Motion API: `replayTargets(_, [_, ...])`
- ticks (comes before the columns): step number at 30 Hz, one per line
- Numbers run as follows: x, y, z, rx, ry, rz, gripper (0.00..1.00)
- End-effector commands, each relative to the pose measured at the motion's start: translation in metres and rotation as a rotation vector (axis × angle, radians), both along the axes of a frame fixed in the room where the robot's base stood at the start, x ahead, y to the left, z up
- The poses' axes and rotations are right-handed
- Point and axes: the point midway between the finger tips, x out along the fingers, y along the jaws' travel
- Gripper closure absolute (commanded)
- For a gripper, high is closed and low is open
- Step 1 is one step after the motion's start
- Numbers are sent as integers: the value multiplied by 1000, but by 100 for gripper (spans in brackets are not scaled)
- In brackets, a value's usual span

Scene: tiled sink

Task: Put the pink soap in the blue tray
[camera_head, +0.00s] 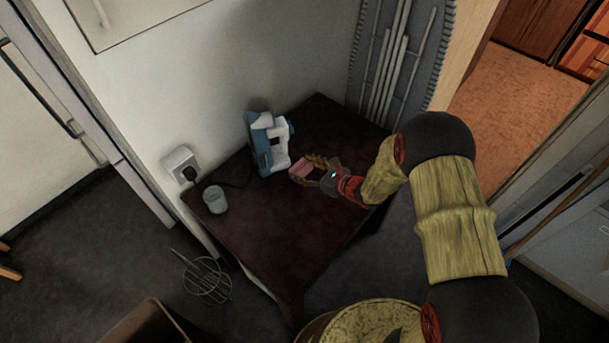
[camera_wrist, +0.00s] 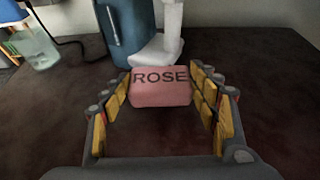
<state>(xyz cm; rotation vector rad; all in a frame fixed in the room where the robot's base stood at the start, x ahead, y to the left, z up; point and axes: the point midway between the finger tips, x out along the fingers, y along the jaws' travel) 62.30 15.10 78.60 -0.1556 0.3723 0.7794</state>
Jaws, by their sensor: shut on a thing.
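The pink soap (camera_wrist: 160,92), a block marked "ROSE", sits between the tips of my gripper's two yellow-padded fingers in the wrist view. My gripper (camera_head: 310,167) is shut on it, just over or at the dark table, and the soap (camera_head: 300,169) shows pink there in the head view. I cannot tell whether the soap touches the table. No blue tray can be made out for certain. The blue thing in view is a blue-and-white upright object (camera_head: 263,150) just left of the soap, which stands beyond it in the wrist view (camera_wrist: 124,32).
The dark table (camera_head: 275,235) is mostly clear towards its front. A pale cup or jar (camera_head: 215,199) stands at its left corner, near a wall socket with a black plug (camera_head: 184,169). A wire whisk-like thing (camera_head: 203,279) shows at the lower left.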

Motion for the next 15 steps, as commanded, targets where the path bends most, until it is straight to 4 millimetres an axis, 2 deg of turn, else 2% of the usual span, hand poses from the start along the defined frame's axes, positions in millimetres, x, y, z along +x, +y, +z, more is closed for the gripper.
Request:
replayTargets(3, [-1,0,-24,0,2,1,69])
replayTargets(5, [-1,0,-30,1,1,0,69])
replayTargets(15, [0,0,-31,0,-1,0,69])
